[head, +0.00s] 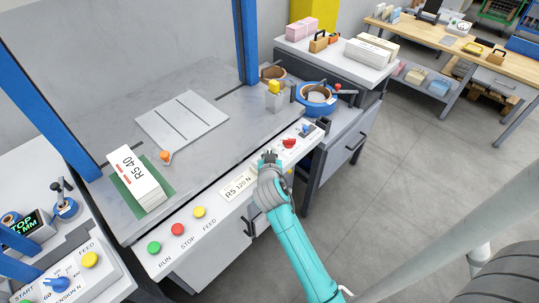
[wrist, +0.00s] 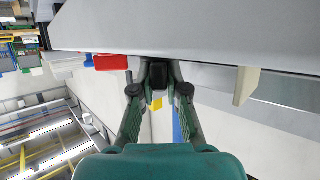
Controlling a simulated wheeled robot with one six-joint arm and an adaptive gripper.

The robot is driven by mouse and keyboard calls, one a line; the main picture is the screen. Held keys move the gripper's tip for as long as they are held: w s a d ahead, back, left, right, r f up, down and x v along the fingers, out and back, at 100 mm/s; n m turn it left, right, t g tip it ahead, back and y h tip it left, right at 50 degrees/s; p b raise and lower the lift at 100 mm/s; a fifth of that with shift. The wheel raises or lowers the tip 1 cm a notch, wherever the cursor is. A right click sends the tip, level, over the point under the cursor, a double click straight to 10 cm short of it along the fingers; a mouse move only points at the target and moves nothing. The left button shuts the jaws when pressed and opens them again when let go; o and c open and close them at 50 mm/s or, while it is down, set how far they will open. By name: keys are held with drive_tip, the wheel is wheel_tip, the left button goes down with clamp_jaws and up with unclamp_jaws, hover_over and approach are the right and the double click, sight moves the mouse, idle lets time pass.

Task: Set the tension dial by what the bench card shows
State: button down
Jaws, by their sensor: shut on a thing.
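My gripper (head: 270,158) is at the front control strip of the bench, between the bench card and a red knob. In the wrist view my gripper's fingers (wrist: 158,78) close on a small dark part at the strip, which looks like a knob; its pointer and scale are hidden. The white bench card (head: 239,186) reads R5 and a number in N, perhaps 120 or 320. A blue dial (head: 57,284) marked tension N sits on a separate panel at the lower left, apart from my gripper.
Green, red and yellow buttons (head: 177,229) line the strip at left. A stack marked R5 40 (head: 136,178) lies on a green mat. The red knob (head: 289,143) and a blue part (head: 308,130) are right of my gripper. Open floor (head: 430,165) lies to the right.

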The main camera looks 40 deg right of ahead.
drive_tip(key=c, duration=1.2)
unclamp_jaws()
drive_tip(key=shift+s+a, duration=0.1)
drive_tip(key=v, duration=1.1)
drive_tip(key=shift+s+a+r, duration=0.2)
drive_tip(key=shift+s+a, duration=0.05)
